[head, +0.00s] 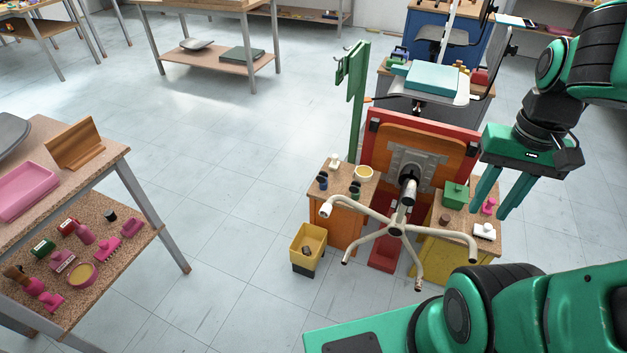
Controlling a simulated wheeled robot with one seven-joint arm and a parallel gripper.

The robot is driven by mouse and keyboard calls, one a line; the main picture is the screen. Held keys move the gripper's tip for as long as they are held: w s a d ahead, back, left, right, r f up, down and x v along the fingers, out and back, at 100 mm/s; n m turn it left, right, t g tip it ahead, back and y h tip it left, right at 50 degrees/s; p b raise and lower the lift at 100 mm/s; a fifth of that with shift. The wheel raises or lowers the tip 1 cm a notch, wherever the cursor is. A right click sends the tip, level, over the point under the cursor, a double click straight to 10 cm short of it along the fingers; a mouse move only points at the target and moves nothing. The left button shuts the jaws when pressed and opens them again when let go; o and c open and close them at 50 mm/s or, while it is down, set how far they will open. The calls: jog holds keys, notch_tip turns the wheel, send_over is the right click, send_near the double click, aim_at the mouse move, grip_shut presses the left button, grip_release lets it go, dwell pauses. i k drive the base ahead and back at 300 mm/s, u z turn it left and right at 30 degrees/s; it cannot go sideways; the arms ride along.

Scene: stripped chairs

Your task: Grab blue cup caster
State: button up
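Several small dark caster-like parts stand on the speckled top of the orange cabinet (340,233), left of the upturned chair base. One with a blue body (323,186) is near the cabinet's left edge; it looks like the blue cup caster, but it is too small to be sure. Another dark part (354,187) stands to its right.
The pale five-legged chair base (396,229) sticks out between the orange cabinet and the yellow cabinet (457,258). A green post (357,100) rises behind the orange cabinet. A yellow bin (306,246) stands on the floor in front. Open floor lies left, before a shelf table (110,160).

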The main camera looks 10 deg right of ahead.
aim_at(321, 178)
jog(key=i, duration=0.95)
jog(key=z, duration=0.1)
